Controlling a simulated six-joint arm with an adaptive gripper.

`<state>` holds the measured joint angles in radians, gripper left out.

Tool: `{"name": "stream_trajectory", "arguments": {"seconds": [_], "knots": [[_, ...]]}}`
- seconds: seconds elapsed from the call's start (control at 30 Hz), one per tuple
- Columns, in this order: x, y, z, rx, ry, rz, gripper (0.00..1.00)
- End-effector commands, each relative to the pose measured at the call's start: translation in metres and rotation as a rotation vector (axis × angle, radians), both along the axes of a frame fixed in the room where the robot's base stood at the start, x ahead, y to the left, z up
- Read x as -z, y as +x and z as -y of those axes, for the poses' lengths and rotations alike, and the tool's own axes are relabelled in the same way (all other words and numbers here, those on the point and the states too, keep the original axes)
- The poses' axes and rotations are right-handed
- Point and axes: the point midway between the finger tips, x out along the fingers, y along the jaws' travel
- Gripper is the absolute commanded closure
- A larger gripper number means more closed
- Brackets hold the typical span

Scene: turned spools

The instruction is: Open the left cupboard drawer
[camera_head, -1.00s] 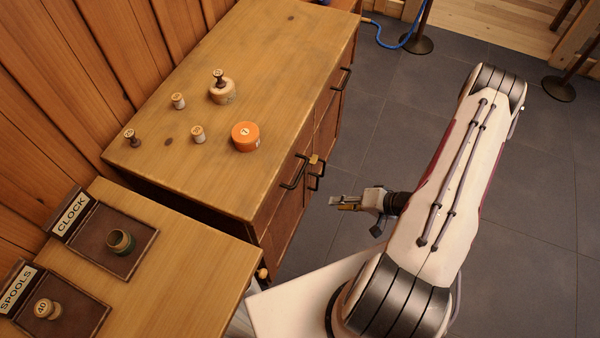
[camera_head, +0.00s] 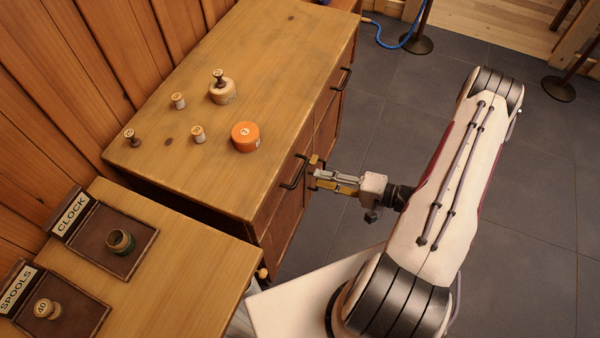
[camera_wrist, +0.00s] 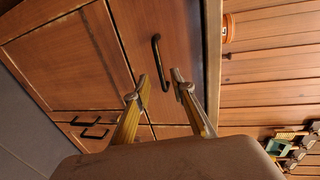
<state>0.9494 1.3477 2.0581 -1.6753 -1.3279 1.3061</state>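The cupboard (camera_head: 222,185) has dark handles on its front. The near drawer's handle (camera_head: 294,172), which looks like the left one, is a dark bar near the top edge. It also shows in the wrist view (camera_wrist: 157,62). My gripper (camera_head: 316,180) is in front of that face, to the right of the handle in the head view. In the wrist view its two fingertips (camera_wrist: 160,86) are apart and empty, with the handle just beyond them and in line with the gap. Contact is not visible. The drawer front looks flush.
On the cupboard top stand an orange pot (camera_head: 245,137), a pale round pot (camera_head: 222,92) with a spool on it, and several small spools. A lower table (camera_head: 180,285) with trays is at the left.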

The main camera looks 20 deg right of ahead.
Motion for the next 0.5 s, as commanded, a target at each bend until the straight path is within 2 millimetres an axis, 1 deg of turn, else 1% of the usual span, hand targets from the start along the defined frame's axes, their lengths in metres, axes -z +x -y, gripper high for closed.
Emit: {"name": "stream_trajectory", "arguments": {"seconds": [0.27, 0.5], "knots": [[0.001, 0.003, -0.004, -0.002, -0.001, 0.000, 0.76], [0.005, 0.014, -0.015, -0.003, -0.002, -0.001, 0.76]]}}
